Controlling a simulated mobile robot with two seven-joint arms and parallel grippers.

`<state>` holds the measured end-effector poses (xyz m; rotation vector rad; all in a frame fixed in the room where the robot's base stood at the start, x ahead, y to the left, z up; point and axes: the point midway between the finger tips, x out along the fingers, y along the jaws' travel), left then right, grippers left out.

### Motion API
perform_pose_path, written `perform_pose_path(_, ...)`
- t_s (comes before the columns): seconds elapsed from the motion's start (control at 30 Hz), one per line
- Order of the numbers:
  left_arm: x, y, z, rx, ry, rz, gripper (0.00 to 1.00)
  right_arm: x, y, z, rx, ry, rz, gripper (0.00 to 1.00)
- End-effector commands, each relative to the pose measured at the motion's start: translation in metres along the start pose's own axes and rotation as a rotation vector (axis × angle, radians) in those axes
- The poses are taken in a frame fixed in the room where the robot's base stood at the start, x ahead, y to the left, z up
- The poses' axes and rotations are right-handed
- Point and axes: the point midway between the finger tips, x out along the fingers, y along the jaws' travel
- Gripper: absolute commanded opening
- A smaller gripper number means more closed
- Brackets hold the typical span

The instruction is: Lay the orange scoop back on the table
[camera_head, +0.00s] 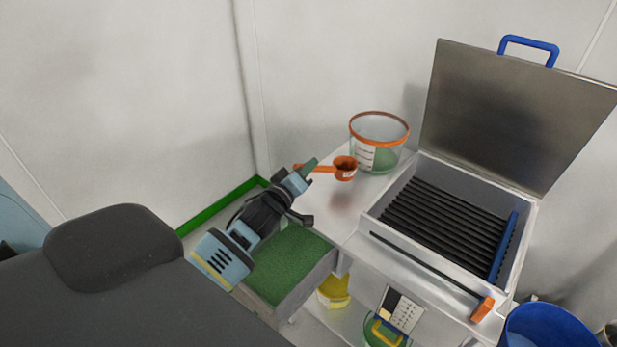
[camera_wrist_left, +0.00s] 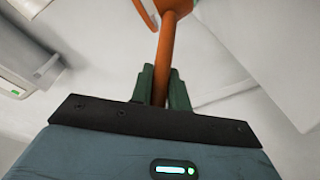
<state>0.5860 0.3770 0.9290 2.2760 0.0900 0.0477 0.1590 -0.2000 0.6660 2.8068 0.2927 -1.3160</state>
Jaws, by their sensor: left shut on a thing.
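The orange scoop (camera_head: 345,169) is held by its handle in my left gripper (camera_head: 306,170), with its bowl pointing right. It hangs over the back left of the pale metal table (camera_head: 335,218), and a reddish reflection shows on the top below it. The scoop appears to be clear of the surface, though the exact gap is hard to tell. In the left wrist view the green fingers (camera_wrist_left: 161,88) are closed on the orange handle (camera_wrist_left: 165,55). My right gripper is in neither view.
A clear tub (camera_head: 377,150) with an orange rim stands just behind the scoop. A metal box (camera_head: 372,213) with black ribs and a raised lid (camera_head: 500,120) fills the table's right side. A green-topped bin (camera_head: 290,262) is below left, a blue bin (camera_head: 550,325) below right. Bare tabletop lies left of the box.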

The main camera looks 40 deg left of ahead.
Motion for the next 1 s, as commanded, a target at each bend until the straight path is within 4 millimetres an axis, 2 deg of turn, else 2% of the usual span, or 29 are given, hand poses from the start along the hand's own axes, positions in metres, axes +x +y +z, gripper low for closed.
perform_pose_path(0.17, 0.010, 0.001, 0.000, 0.002, 0.002, 0.002, 0.00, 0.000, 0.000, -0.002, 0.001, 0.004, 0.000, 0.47)
perform_pose_path(0.3, 0.008, -0.019, 0.017, 0.000, -0.002, -0.004, 0.00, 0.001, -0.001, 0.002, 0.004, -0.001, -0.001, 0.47)
perform_pose_path(0.4, 0.008, -0.025, 0.022, -0.001, 0.000, -0.002, 0.00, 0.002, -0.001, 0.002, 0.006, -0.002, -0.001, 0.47)
perform_pose_path(0.87, 0.008, -0.030, 0.026, 0.000, 0.001, 0.000, 0.00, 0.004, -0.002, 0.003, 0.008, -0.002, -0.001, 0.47)
perform_pose_path(0.9, 0.008, -0.029, 0.025, 0.001, 0.001, 0.000, 0.23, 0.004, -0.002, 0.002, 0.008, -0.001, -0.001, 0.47)
perform_pose_path(1.0, 0.008, -0.029, 0.025, 0.001, 0.001, 0.001, 0.36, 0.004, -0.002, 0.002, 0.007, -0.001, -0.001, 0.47)
